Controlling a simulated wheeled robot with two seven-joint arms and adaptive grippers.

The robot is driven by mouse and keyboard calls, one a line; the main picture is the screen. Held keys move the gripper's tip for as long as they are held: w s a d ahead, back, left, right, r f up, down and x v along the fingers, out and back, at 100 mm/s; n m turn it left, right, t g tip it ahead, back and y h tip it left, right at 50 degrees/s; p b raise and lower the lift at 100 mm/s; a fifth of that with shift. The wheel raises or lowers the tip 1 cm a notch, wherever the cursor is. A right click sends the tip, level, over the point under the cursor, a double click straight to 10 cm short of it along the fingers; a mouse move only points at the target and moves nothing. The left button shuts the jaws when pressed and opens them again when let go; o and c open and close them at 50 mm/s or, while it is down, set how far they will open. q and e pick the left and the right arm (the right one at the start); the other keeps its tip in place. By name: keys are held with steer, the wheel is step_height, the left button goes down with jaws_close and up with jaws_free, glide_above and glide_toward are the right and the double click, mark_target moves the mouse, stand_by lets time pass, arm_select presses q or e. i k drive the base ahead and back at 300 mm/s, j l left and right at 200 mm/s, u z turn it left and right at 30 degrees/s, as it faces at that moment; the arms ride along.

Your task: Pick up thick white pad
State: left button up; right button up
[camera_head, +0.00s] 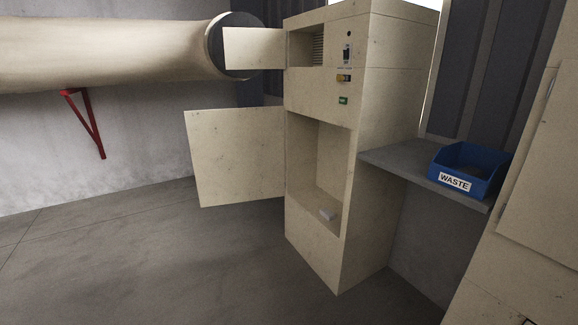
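Neither of my grippers shows in the head view.
An upper door (254,48) is also open. A grey shelf (393,165) right of the cabinet carries a blue bin labelled WASTE (454,182). A large beige pipe (110,52) runs along the left wall above a red bracket (88,122). The floor in front is clear.

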mark_target(328, 214)
steer(key=i, duration=0.9)
steer(key=i+z, duration=0.3)
steer(key=i, duration=0.15)
steer(key=i+j+z, duration=0.55)
steer(key=i+z, duration=0.15)
steer(key=i+j+z, duration=0.85)
steer(key=j, duration=0.2)
